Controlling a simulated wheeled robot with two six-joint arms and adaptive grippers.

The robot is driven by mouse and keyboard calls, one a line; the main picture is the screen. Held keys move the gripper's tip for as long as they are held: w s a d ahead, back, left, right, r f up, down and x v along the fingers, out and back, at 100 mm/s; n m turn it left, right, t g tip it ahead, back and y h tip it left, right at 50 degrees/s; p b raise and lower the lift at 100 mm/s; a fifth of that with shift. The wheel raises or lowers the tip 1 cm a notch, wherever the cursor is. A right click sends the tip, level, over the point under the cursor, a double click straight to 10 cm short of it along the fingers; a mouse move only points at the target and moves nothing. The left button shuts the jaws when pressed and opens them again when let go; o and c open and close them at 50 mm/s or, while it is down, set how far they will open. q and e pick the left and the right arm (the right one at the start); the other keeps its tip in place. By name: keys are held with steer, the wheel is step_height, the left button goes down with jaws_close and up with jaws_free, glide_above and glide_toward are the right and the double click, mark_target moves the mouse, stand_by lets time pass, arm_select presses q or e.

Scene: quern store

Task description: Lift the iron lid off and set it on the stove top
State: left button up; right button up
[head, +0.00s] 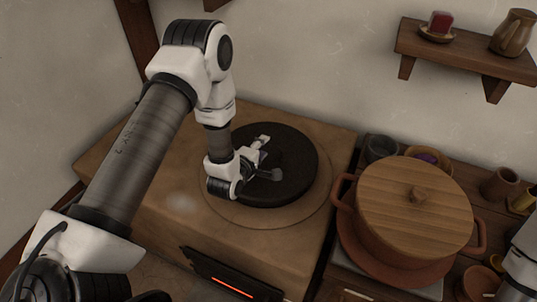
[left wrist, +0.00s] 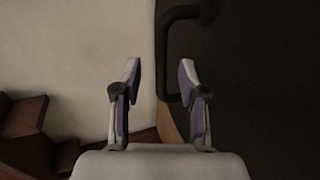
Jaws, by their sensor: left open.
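The iron lid (head: 290,188) is a flat black disc lying on the round raised ring of the stove top (head: 180,150) in the head view. In the left wrist view the lid (left wrist: 265,100) fills the dark right side, and its bent bar handle (left wrist: 162,55) shows beyond the fingers, in the gap between them and towards the right one. My left gripper (head: 270,158) is over the lid, fingers apart and empty; it also shows in the left wrist view (left wrist: 160,72). Whether a finger touches the handle I cannot tell. My right gripper is not seen.
A clay pot with a wooden lid (head: 415,200) stands right of the stove, with cups and bowls around it. A slot in the stove's front glows orange (head: 232,287). A wall shelf (head: 465,55) holds a jug (head: 513,32). The stove top left of the lid is bare.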

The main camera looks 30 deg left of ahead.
arm_select(q)
steer(key=x, duration=0.2)
steer(key=shift+w+d, duration=0.25)
steer(key=shift+s+a, duration=0.1)
jaws_close()
steer(key=shift+r, duration=0.15)
